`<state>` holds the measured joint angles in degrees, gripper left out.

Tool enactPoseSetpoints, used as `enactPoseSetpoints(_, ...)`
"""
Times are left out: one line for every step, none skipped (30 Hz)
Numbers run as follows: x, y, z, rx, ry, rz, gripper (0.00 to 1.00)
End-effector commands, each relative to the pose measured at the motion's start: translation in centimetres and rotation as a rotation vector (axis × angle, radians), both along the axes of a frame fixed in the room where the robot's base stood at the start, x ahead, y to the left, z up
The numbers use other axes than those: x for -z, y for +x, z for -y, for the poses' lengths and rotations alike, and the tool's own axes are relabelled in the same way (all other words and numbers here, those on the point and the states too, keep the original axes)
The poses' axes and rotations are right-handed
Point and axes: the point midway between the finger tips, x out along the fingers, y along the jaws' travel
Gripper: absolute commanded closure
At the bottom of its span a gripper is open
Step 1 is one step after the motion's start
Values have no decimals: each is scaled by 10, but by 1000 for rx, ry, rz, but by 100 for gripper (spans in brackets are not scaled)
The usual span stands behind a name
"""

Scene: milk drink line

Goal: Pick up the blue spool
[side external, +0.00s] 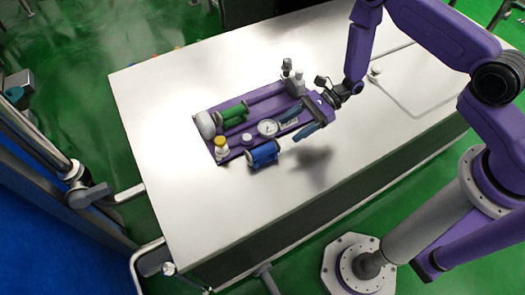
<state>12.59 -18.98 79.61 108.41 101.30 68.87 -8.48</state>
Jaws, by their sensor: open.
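The blue spool (264,153) lies on its side at the near edge of the purple tray (223,161), with darker blue and pale end parts. My gripper (290,129) is open, with its two blue fingers apart and nothing seen between them. It is to the right of the blue spool, with the nearer fingertip close to the spool's right end in the picture. I cannot tell from this one view how high the fingers are or whether they touch anything.
On the tray are a green spool (233,115), a round dial (267,127), a yellow-capped bottle (221,145), a small white piece (246,138) and a white rounded piece (205,125). Small bottles (298,84) stand at the back. The pale table (180,200) is clear in front.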

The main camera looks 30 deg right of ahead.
Motion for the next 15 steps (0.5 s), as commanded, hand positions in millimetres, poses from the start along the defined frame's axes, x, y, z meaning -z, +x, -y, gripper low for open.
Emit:
enactPoseSetpoints(4, -1, -11, -5, 0, 0, 35)
enactPoseSetpoints(6, -1, -16, -5, 0, 0, 35)
enactPoseSetpoints(9, 0, -22, -6, 0, 1, 35)
enactPoseSetpoints(11, 0, -27, -5, 0, 1, 35)
enactPoseSetpoints(13, 0, -32, -5, 0, 1, 35)
enactPoseSetpoints(16, 0, -38, -5, 0, 1, 35)
enactPoseSetpoints(17, 0, -41, -4, 0, 1, 35)
enactPoseSetpoints(18, 1, -44, -4, 0, 1, 35)
enactPoseSetpoints(20, 1, -48, -3, 0, 0, 35)
enactPoseSetpoints(21, 1, -50, -1, 0, 1, 35)
enactPoseSetpoints(22, 1, -52, -1, 0, 1, 35)
enactPoseSetpoints(22, 1, -54, -1, 0, 1, 35)
enactPoseSetpoints(23, 1, -55, -1, 0, 1, 35)
enactPoseSetpoints(23, 1, -56, -2, 0, 0, 35)
enactPoseSetpoints(24, 1, -58, -3, 0, 0, 35)
